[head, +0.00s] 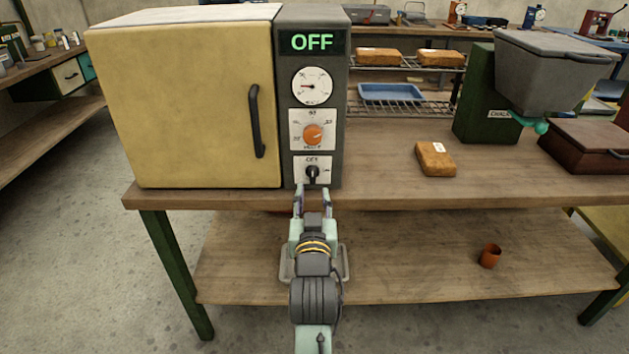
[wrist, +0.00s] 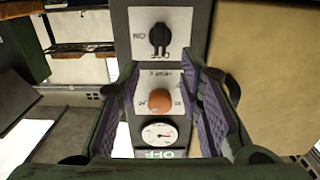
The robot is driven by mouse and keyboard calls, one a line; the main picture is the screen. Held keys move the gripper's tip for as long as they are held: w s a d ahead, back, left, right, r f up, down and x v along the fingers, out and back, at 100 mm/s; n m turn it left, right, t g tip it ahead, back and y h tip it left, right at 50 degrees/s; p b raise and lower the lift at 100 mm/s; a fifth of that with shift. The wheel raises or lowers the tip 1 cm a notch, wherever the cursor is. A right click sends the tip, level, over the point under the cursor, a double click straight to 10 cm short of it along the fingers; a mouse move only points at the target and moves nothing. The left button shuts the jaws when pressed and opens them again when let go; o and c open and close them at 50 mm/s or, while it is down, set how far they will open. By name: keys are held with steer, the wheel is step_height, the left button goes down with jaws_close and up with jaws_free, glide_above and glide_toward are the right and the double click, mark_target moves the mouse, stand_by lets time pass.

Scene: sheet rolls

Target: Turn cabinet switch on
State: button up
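The cabinet (head: 185,100) is cream with a dark control panel (head: 340,100) on its right side. Its display (head: 313,42) reads OFF in green. The black switch (head: 312,174) is the lowest control on the panel, below an orange knob (head: 313,134) and a round gauge (head: 312,86). My gripper (head: 313,190) is just below and in front of the switch, its two fingers apart and nothing between them. In the wrist view the picture is upside down; the switch (wrist: 160,39) lies beyond the open fingers (wrist: 172,82), with its handle pointing toward the OFF mark.
The cabinet stands on a wooden bench (head: 240,199) with a lower shelf. A brown wrapped block (head: 435,158) and a green machine with a grey hopper (head: 550,70) are to the right. The cabinet door has a black handle (head: 256,122).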

mark_target(313, 175)
steer(key=w+p, duration=0.2)
steer(key=w, duration=0.6)
steer(key=shift+w+p, duration=0.15)
steer(key=shift+p, duration=0.15)
steer(key=shift+c, duration=0.5)
jaws_close()
